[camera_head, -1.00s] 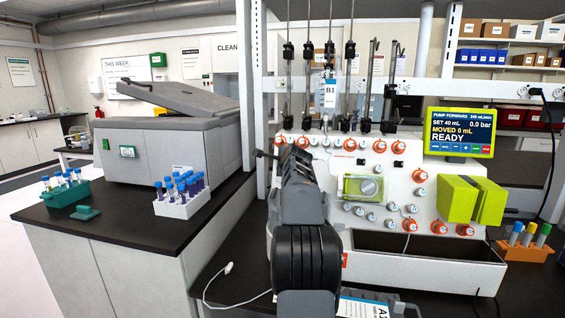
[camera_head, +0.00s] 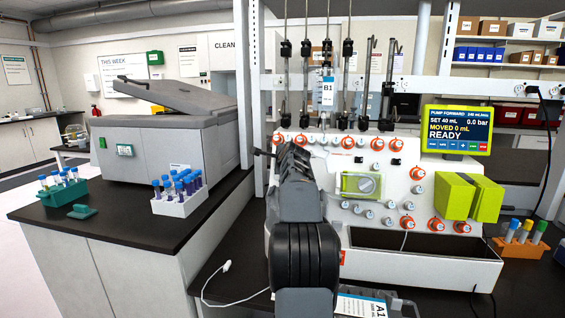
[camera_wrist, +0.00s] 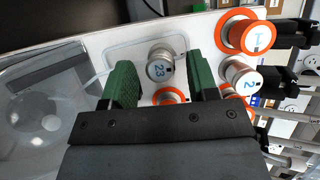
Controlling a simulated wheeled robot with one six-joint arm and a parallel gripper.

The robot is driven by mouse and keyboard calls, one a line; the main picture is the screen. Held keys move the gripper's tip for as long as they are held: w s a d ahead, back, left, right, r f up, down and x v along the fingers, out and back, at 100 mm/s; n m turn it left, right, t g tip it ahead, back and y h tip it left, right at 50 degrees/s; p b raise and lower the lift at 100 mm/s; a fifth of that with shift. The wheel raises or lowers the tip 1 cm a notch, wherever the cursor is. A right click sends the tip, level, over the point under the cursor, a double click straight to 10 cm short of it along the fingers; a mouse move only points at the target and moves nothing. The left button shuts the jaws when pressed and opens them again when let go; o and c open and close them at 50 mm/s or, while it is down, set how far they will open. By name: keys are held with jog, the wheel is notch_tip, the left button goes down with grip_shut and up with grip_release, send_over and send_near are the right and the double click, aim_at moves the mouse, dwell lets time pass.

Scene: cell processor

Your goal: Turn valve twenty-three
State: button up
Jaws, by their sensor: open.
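Valve twenty-three (camera_wrist: 161,67) is a small grey knob with a blue "23" on its face, in the middle of the wrist view. My gripper (camera_wrist: 164,60) is open, with one green finger to the left of the knob and one to the right. Gaps show on both sides, so neither finger seems to touch it. How deep the fingers reach around it is hard to tell. In the head view my arm hides this valve and most of the gripper. The white cell processor (camera_head: 405,205) stands behind my arm.
An orange-ringed valve (camera_wrist: 170,97) shows between the fingers, partly hidden by the gripper body. Valve 1 (camera_wrist: 257,36) and valve 2 (camera_wrist: 241,77) sit close to the right finger. A clear round cover (camera_wrist: 40,115) is at left. The lit screen (camera_head: 457,130) reads READY.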

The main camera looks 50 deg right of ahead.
jog(key=b+v, duration=0.1)
jog(key=v, duration=1.2)
jog(key=shift+s+a, duration=0.15)
jog(key=shift+s, duration=0.15)
